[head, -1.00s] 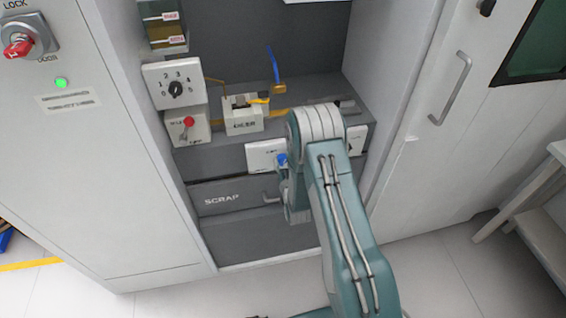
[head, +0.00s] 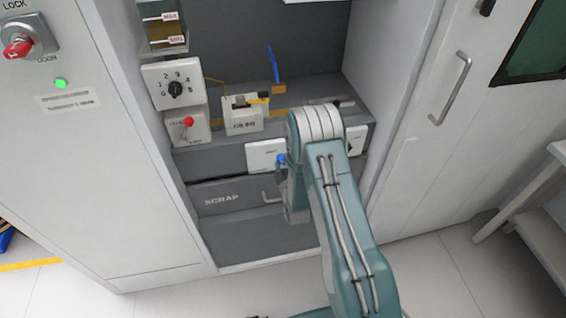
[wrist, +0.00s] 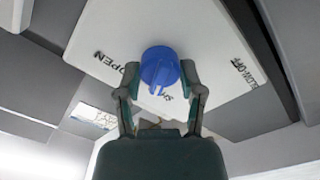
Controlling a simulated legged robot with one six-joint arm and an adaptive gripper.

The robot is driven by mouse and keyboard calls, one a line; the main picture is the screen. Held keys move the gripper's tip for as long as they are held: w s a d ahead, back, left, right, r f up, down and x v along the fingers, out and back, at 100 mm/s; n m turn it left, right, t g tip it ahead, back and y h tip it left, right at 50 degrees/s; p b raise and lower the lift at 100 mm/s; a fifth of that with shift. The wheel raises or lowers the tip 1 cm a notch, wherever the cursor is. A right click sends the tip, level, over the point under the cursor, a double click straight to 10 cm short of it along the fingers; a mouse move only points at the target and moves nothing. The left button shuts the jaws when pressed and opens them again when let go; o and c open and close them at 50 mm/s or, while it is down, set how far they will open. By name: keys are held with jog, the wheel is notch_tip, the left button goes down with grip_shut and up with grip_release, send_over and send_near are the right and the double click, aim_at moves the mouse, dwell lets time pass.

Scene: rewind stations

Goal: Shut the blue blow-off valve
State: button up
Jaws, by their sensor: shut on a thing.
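The blue blow-off valve (wrist: 160,66) is a round knob on a white plate (wrist: 205,40). In the wrist view it sits between the two fingertips of my gripper (wrist: 162,76), which is shut on it. The plate reads OPEN at left and BLOW-OFF at right; a label starting SH below the knob is partly hidden. A white mark on the knob's lower edge faces that label. In the head view a little of the blue knob (head: 282,159) shows beside my arm, which hides most of my gripper.
Above are a dial plate (head: 176,88), a red-tipped switch (head: 188,122), a white block (head: 243,117) and a blue lever (head: 276,66). Below is a SCRAP drawer (head: 225,198) with a handle. Cabinet walls stand on both sides. A table (head: 540,200) is at right.

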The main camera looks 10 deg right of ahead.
jog(key=shift+w+a+n, duration=0.1)
jog(key=shift+a+n, duration=0.05)
jog(key=shift+n, duration=1.85)
jog(key=o, duration=1.2)
jog(key=shift+a, duration=0.1)
jog(key=shift+c, duration=0.2)
jog(key=shift+s, duration=0.25)
jog(key=s, duration=1.1)
jog(key=shift+s, duration=0.25)
